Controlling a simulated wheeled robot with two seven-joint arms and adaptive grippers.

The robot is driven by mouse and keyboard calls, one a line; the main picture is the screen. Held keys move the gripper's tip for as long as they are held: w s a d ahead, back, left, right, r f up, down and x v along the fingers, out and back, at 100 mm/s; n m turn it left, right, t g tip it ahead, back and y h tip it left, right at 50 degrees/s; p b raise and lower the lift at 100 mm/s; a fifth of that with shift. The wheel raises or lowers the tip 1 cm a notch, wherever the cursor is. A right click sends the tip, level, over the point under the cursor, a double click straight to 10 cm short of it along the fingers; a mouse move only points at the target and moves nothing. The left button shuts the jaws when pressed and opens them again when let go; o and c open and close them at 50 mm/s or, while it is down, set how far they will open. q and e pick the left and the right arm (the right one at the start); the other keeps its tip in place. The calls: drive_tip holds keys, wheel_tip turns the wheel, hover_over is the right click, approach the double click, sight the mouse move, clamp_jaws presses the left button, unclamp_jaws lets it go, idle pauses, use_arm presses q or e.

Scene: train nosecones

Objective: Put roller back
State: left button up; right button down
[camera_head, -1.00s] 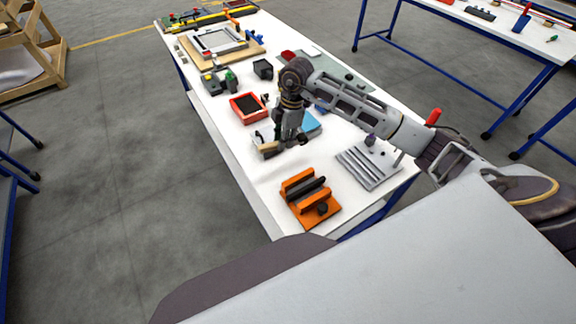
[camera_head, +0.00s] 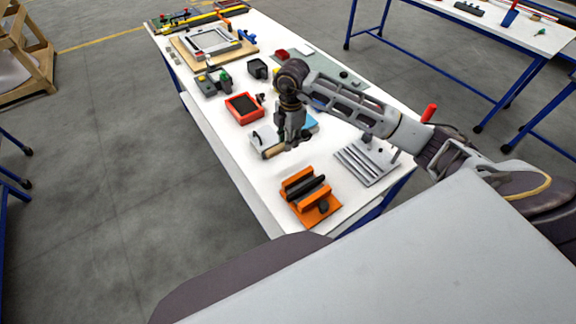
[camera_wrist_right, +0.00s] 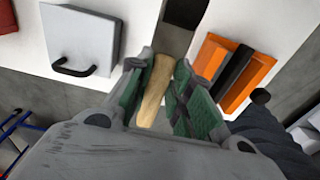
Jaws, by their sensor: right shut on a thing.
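My right gripper (camera_head: 290,142) hangs over the near half of the white table, pointing down. In the right wrist view its green-padded fingers (camera_wrist_right: 170,95) are shut on the pale wooden handle (camera_wrist_right: 153,92) of the roller. The handle also shows just left of the fingertips in the head view (camera_head: 273,152). A dark part lies beyond the handle in the wrist view; I cannot tell whether it is the roller's head. An orange stand (camera_head: 311,196) with a dark bar across its middle is nearer the table's front edge; it also shows in the wrist view (camera_wrist_right: 250,75). My left gripper is not in view.
A light box with a black handle (camera_wrist_right: 83,40) is beside the gripper. A grey ribbed plate (camera_head: 366,160) stands right of it. A red-rimmed tray (camera_head: 231,104) lies farther back, with a black bin (camera_head: 257,68) and a framed board (camera_head: 178,50) beyond.

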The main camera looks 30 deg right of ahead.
idle(0.3)
drive_tip(key=p, duration=0.1)
hover_over(289, 166)
drive_tip(key=shift+w+f, duration=0.15)
drive_tip(key=shift+f, duration=3)
drive_tip(key=shift+f, duration=0.1)
wheel_tip(289, 166, down, 2)
drive_tip(key=shift+f+p, duration=0.1)
drive_tip(key=shift+p, duration=0.2)
drive_tip(key=shift+f, duration=0.6)
drive_tip(key=shift+f, duration=0.15)
drive_tip(key=c, duration=1.3)
unclamp_jaws()
